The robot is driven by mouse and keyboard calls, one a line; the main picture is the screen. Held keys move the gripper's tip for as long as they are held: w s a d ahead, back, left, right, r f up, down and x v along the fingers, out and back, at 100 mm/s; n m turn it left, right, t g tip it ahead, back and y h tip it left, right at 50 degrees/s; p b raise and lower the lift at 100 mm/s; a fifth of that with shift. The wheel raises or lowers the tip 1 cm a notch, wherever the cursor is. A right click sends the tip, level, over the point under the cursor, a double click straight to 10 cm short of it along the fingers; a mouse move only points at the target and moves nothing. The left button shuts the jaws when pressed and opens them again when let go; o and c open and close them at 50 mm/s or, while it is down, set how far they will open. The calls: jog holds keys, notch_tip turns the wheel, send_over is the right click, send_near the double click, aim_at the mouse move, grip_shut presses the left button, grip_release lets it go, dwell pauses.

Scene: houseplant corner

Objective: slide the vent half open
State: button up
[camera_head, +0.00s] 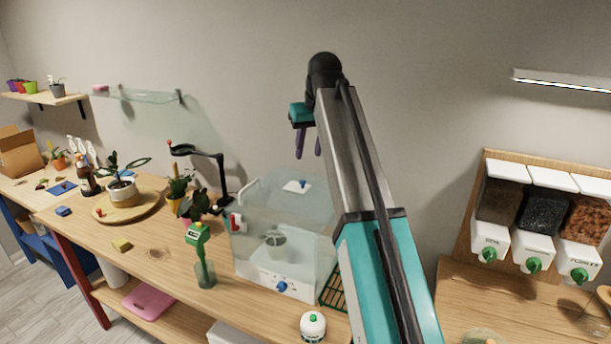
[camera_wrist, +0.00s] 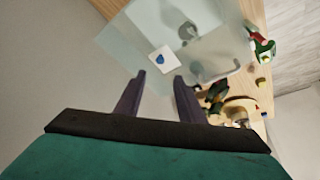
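A clear propagation box (camera_head: 262,218) stands on the wooden bench. On its top is the vent, a small white plate with a blue knob (camera_head: 297,187); the wrist view also shows the vent (camera_wrist: 170,66) beyond my fingertips. I cannot tell how far the vent is slid. My gripper (camera_head: 308,152) is above the box, apart from the vent. Its two dark purple fingers are spread with nothing between them, as the wrist view shows (camera_wrist: 159,77).
Dispensers (camera_head: 538,212) hang at right.

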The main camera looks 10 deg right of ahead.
aim_at(303, 181)
jog(key=shift+p+x, duration=1.7)
jog(key=shift+x, duration=4.3)
jog(key=shift+s, duration=0.1)
grip_shut()
